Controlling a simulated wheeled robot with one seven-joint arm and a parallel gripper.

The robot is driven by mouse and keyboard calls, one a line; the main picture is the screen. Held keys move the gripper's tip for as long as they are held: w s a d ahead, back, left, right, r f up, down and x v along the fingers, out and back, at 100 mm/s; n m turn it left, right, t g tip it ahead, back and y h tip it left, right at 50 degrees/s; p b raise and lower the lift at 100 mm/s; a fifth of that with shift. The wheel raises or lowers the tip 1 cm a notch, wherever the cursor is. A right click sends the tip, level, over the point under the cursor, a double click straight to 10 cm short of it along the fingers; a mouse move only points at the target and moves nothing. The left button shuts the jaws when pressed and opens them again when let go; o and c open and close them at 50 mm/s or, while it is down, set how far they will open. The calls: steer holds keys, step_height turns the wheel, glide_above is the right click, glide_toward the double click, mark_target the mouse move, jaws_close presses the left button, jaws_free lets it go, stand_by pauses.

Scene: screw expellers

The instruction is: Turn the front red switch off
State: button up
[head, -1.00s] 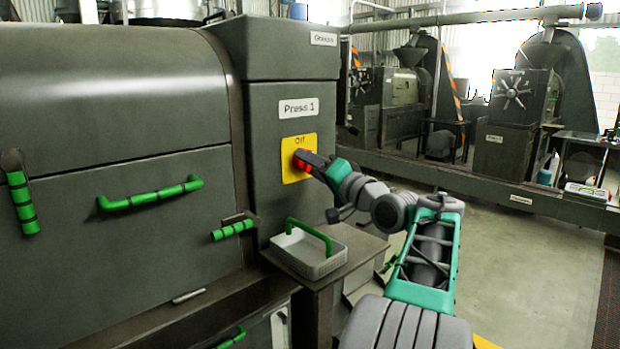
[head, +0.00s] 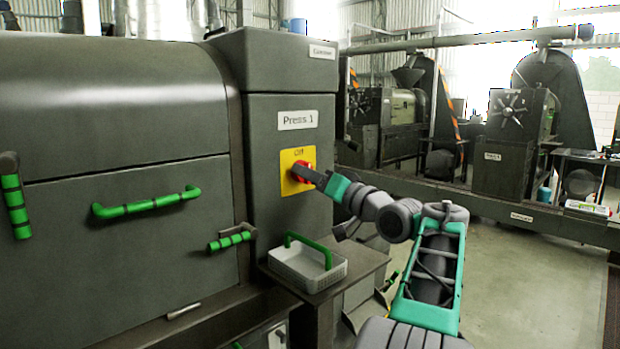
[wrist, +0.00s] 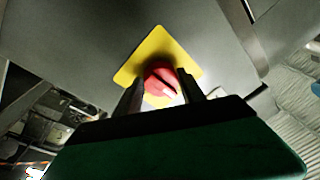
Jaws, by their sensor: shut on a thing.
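The red switch (head: 301,171) is a round knob on a yellow plate (head: 288,184) marked "Off", on the dark panel under the "Press 1" label. My gripper (head: 312,175) is at the knob, reaching in from the right. In the wrist view the red switch (wrist: 162,80) sits between the two dark fingers of my gripper (wrist: 163,88), in front of the yellow plate (wrist: 130,72). The fingers are closed on the knob. Part of the knob is hidden behind the gripper in the head view.
A white tray with a green handle (head: 303,267) stands on a ledge below the panel. Green handles (head: 147,206) stick out from the machine front at left. More presses (head: 505,160) stand at the back right. Floor at the right is open.

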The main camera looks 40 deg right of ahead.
steer(key=o, duration=1.4)
steer(key=shift+c, duration=0.2)
steer(key=s+f, duration=0.1)
steer(key=s, duration=0.6)
steer(key=shift+s+d, duration=0.15)
steer(key=shift+s, duration=0.2)
